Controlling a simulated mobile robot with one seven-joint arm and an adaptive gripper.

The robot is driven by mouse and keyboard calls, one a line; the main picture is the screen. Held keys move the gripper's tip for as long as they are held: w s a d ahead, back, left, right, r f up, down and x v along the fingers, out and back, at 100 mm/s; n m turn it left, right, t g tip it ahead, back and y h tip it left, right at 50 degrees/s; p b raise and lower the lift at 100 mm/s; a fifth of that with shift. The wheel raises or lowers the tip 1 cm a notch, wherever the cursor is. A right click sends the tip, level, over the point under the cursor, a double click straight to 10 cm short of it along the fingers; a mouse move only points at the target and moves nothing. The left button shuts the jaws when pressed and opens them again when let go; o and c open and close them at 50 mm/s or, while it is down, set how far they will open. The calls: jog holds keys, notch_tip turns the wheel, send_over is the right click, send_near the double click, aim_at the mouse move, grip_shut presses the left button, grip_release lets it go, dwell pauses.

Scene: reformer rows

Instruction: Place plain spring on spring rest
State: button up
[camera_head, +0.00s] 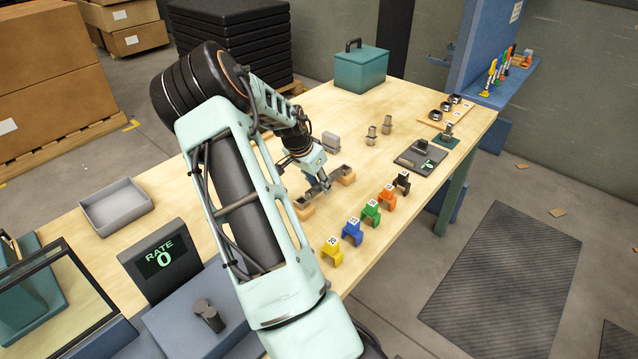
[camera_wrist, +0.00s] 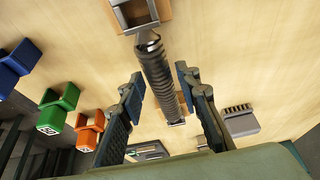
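A dark coiled spring (camera_wrist: 160,75) lies lengthwise in the wrist view, between my two fingers. My gripper (camera_wrist: 160,80) is open, one finger on each side of the spring with gaps between. The spring's ends are at the two supports of the rest: a grey, square-walled holder (camera_wrist: 153,8) on a wooden block at the top, and a smaller-looking one lower down. I cannot tell whether the spring is seated in them. In the head view my gripper (camera_head: 319,182) is low over the rest, whose wooden block (camera_head: 304,211) shows; the spring is mostly hidden there.
Numbered yellow (camera_head: 332,253), blue (camera_head: 352,232), green (camera_head: 371,212), orange (camera_head: 387,197) and black (camera_head: 402,182) stands line the front edge. A grey block (camera_head: 331,141), metal posts (camera_head: 372,135) and a dark display plate (camera_head: 420,157) stand beyond. A teal box (camera_head: 361,70) is at the back.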

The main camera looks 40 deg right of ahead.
jog(key=shift+o, duration=0.4)
jog(key=shift+r, duration=0.1)
jog(key=shift+r+p, duration=0.2)
jog(key=shift+p, duration=0.1)
jog(key=v, duration=1.1)
jog(key=shift+a+r+b, duration=0.25)
jog(key=shift+r+b, duration=0.1)
jog(key=shift+b, duration=0.05)
